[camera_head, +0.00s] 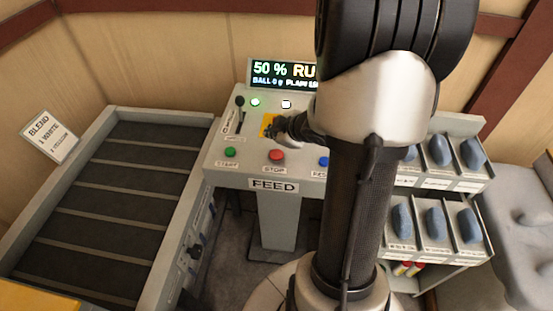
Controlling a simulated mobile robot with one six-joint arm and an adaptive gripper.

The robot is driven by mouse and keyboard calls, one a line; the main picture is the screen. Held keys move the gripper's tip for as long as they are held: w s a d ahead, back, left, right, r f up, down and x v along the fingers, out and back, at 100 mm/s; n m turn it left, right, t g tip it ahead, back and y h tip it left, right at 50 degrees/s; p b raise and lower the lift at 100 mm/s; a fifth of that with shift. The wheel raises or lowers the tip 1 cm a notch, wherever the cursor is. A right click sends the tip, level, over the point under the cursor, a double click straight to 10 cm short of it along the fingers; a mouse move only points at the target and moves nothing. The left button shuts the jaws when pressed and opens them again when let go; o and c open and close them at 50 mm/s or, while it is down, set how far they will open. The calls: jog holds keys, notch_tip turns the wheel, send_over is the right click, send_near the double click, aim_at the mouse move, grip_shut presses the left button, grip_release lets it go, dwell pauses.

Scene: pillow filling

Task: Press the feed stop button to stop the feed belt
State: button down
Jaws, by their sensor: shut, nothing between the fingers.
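The feed console (217,146) stands in the middle, with a "FEED" plate on its front. The red stop button (277,155) sits on its front row, above a label reading "STOP". My gripper (272,129) is shut and empty, just behind the stop button in the picture, over a yellow patch (266,121) of the panel. I cannot tell whether it touches the panel. The feed belt (116,199) lies at left with dark slatted sections.
A lever (239,104), a lit green lamp (255,102) and a white lamp (286,104) are behind. A rack (480,185) with blue items stands right. A "BLEND" sign (48,138) is at left.

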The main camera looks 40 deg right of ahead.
aim_at(274, 155)
jog(key=shift+f+b, duration=1.6)
jog(key=shift+f, duration=0.65)
jog(key=shift+f, duration=0.1)
jog(key=shift+f+b, duration=0.3)
jog(key=shift+f+b, duration=0.4)
jog(key=shift+f, duration=0.15)
jog(key=shift+r, duration=0.1)
dwell(0.4)
jog(key=shift+r+p, duration=0.85)
jog(key=shift+p, duration=0.15)
notch_tip(274, 155, up, 5)
jog(key=p, duration=0.5)
jog(key=shift+r, duration=0.1)
